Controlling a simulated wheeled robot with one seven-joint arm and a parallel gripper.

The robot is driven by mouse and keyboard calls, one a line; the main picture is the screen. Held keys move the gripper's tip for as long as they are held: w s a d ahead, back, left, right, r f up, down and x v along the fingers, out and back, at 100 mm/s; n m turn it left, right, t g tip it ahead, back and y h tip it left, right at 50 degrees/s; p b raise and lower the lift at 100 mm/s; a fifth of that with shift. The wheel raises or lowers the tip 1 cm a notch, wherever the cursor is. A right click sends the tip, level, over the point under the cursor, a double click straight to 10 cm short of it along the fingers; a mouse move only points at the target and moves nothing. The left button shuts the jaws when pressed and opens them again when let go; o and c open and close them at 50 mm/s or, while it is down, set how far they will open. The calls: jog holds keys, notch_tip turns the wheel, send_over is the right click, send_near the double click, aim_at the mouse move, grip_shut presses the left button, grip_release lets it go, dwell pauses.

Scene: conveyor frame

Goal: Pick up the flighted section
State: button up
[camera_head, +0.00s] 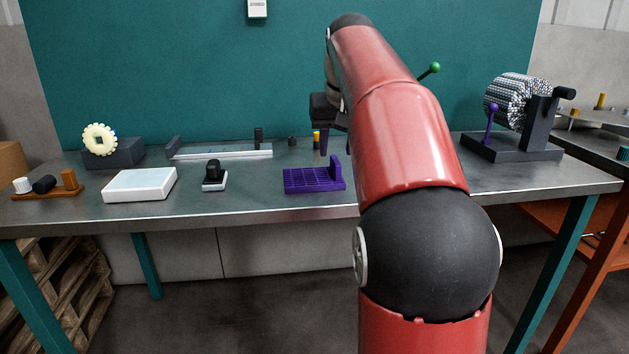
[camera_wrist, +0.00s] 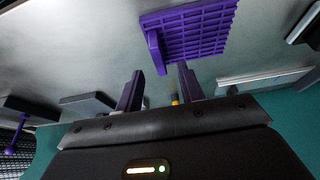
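The flighted section (camera_head: 308,181) is a flat purple grid with one upright flight at its right end. It lies on the metal bench near the front edge, left of my arm in the head view. In the wrist view the flighted section (camera_wrist: 196,32) is at the top, beyond my fingertips and apart from them. My gripper (camera_wrist: 160,78) has two purple fingers spread wide, with nothing between them. In the head view my gripper (camera_head: 323,150) hangs above the bench behind the section, partly hidden by my arm.
A black-and-white small block (camera_head: 214,176), a white box (camera_head: 140,185) and a long pale frame (camera_head: 222,152) stand to the left. A yellow-topped post (camera_head: 316,138) is behind. A chain-wrapped drum (camera_head: 517,101) on a dark stand (camera_head: 512,150) is at right. Bench around the section is clear.

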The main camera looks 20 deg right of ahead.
aim_at(336, 159)
jog(key=b+x, duration=0.1)
jog(key=x, duration=0.3)
jog(key=shift+f, duration=0.3)
grip_shut()
